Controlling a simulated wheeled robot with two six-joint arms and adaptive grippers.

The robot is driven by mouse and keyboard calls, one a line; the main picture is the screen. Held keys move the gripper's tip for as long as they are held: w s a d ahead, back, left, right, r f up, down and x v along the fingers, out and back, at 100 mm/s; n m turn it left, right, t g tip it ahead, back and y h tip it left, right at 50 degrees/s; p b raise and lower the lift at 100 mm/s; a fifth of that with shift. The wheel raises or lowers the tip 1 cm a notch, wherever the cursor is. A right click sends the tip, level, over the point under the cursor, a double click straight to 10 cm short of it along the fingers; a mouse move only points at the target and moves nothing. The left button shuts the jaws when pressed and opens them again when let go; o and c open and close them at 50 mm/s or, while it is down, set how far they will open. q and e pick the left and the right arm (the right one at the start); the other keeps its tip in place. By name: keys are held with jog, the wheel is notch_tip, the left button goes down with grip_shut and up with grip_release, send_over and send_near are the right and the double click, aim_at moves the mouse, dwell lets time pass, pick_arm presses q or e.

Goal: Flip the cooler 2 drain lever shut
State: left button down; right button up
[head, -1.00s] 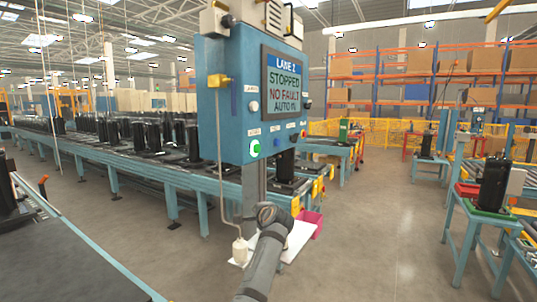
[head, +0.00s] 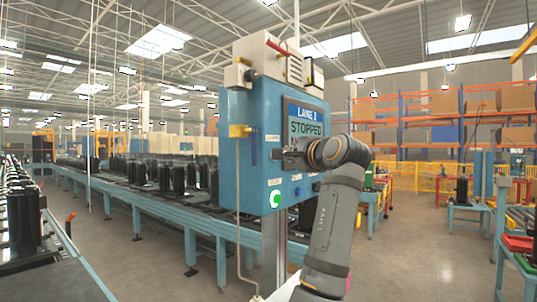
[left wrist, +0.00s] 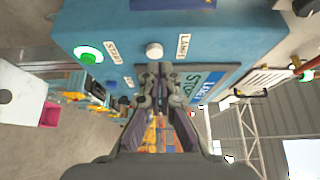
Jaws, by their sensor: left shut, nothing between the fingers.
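No label reading cooler 2 drain is legible. A blue lever (head: 254,151) hangs down from a yellow valve (head: 240,131) on the left side of the blue control box (head: 238,180). A red lever (head: 276,45) tilts on the grey housing on top of the box; a red part also shows at the right edge of the left wrist view (left wrist: 306,74). My left gripper (head: 283,155) is shut and empty in front of the box face, beside a white knob (left wrist: 153,50). Whether it touches the knob is unclear. My right gripper is out of view.
A lit green button (head: 275,198) sits low on the box. My left arm covers part of the LANE 2 screen (head: 305,118). A conveyor (head: 150,199) with black cylinders runs behind the box. Open floor (head: 430,245) lies to the right.

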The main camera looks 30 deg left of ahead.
aim_at(254, 146)
pick_arm(q)
jog(key=p+x, duration=0.4)
jog(key=x, duration=0.5)
jog(key=shift+w+a+r, duration=0.15)
jog(key=shift+a, duration=0.15)
jog(key=s, duration=0.1)
jog(key=s+a, duration=0.1)
jog(key=shift+s+f+p, duration=0.25)
jog(key=shift+s+p, duration=0.05)
jog(key=shift+s, duration=0.6)
jog(key=shift+a, duration=0.1)
jog(key=shift+w, duration=0.1)
jog(key=shift+r+p, duration=0.1)
jog(key=shift+p, duration=0.35)
jog(key=shift+s+m, duration=0.25)
jog(key=shift+m, duration=0.05)
jog(key=shift+h+p, duration=0.3)
jog(key=shift+p, duration=0.1)
